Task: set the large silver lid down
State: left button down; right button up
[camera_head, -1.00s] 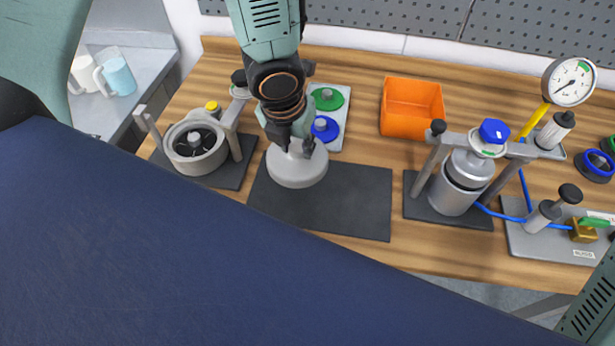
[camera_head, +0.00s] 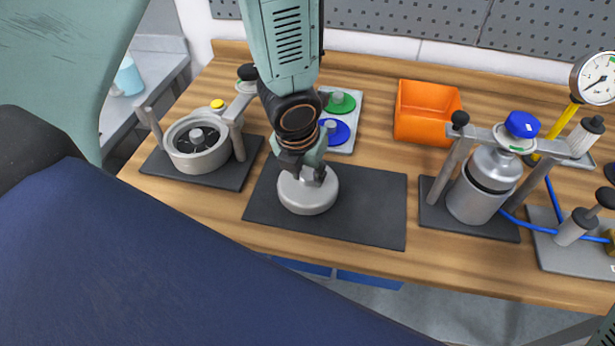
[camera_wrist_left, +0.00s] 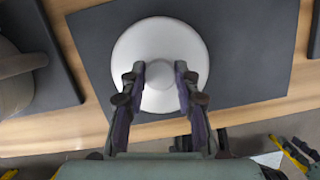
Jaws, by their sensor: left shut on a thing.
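The large silver lid (camera_head: 309,196) is a round grey disc with a knob on top, over the left part of a dark mat (camera_head: 370,210). It also shows in the left wrist view (camera_wrist_left: 160,50), with the mat (camera_wrist_left: 245,50) behind it. My left gripper (camera_head: 306,172) points down from above and is shut on the lid's knob; its two fingers (camera_wrist_left: 160,90) stand on either side of the knob. Whether the lid touches the mat or hangs just above it, I cannot tell. My right gripper is not in view.
An open drum (camera_head: 197,145) in a clamp frame stands to the left. A closed drum (camera_head: 478,195) with a blue knob stands to the right. Behind are an orange bin (camera_head: 425,113) and a tray with green and blue lids (camera_head: 336,131). The mat's right part is clear.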

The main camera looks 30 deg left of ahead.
pick_arm(q)
jog(key=shift+w+a+f, duration=0.1)
jog(key=shift+a, duration=0.2)
jog(key=shift+d+f, duration=0.15)
jog(key=shift+d, duration=0.05)
jog(key=c, duration=1.3)
grip_release()
jog(key=shift+c, duration=0.2)
jog(key=o, duration=0.4)
jog(key=shift+a, duration=0.15)
jog(key=shift+c, duration=0.2)
